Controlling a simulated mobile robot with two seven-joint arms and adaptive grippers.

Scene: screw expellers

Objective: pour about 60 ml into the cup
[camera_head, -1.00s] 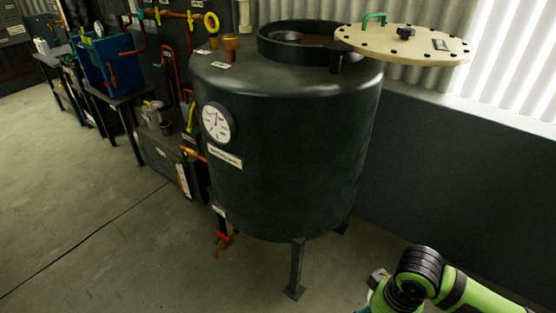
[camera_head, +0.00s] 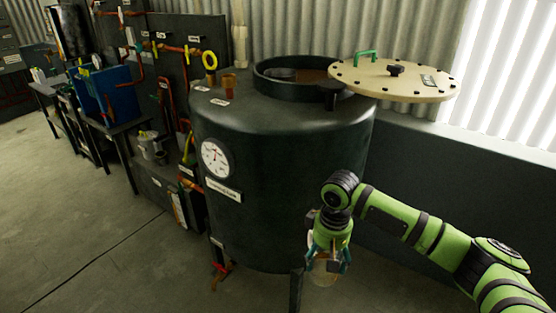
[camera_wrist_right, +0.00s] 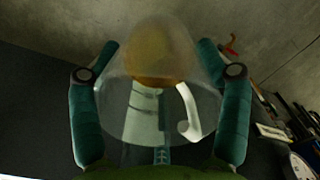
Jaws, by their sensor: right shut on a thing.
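My right gripper (camera_head: 326,262) points down in front of the tank, with its teal fingers closed around a clear vessel (camera_head: 324,279). In the right wrist view the clear vessel (camera_wrist_right: 115,105) sits between the two fingers (camera_wrist_right: 160,100), with an amber content (camera_wrist_right: 155,55) and a white curved strip, perhaps a handle. Its level cannot be read. I cannot make out for certain which thing is the cup. Small orange cup-like fittings (camera_head: 229,83) stand on the tank top, and a grey jug-like vessel (camera_head: 152,148) stands low at the left. My left gripper is not in view.
The large dark tank (camera_head: 285,160) with a dial gauge (camera_head: 215,158) fills the middle. Its top opening (camera_head: 300,72) is uncovered, and the cream lid (camera_head: 410,82) is swung to the right. Pipes and benches line the left. The floor (camera_head: 90,230) at left is clear.

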